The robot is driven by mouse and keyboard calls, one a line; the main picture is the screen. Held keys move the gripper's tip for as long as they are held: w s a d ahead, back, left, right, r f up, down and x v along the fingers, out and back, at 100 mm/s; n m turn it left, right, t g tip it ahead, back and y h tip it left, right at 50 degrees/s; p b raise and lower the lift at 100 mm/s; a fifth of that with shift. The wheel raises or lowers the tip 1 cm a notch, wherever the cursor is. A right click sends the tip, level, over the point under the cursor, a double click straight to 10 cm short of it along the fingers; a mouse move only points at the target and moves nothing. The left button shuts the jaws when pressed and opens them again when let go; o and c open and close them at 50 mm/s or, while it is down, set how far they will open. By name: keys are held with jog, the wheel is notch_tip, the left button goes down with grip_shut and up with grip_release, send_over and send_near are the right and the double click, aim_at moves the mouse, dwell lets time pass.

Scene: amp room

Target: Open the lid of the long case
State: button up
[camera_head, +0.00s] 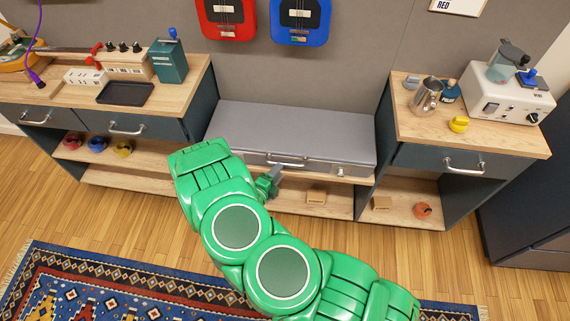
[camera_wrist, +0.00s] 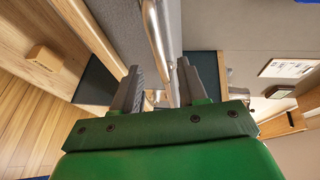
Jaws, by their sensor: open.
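The long grey case (camera_head: 290,128) lies on a low wooden shelf between two counters, with its lid shut. A metal handle (camera_head: 288,164) is on its front face, and a small latch (camera_head: 341,169) sits to the right of it. My gripper (camera_head: 274,178) is open just in front of the case's front, left of and below the handle. In the wrist view, the open fingers of my gripper (camera_wrist: 159,84) point toward the case front (camera_wrist: 122,32) and a metal bar (camera_wrist: 155,35), with nothing held. I cannot tell whether a finger touches the case.
The left counter (camera_head: 190,75) carries a black tray (camera_head: 125,93) and a teal box (camera_head: 168,62). The right counter (camera_head: 420,123) carries a metal pitcher (camera_head: 427,97) and a white machine (camera_head: 500,95). A patterned rug (camera_head: 90,285) lies on the floor.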

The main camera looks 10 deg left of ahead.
aim_at(285, 163)
jog(key=shift+x, duration=3.05)
grip_shut()
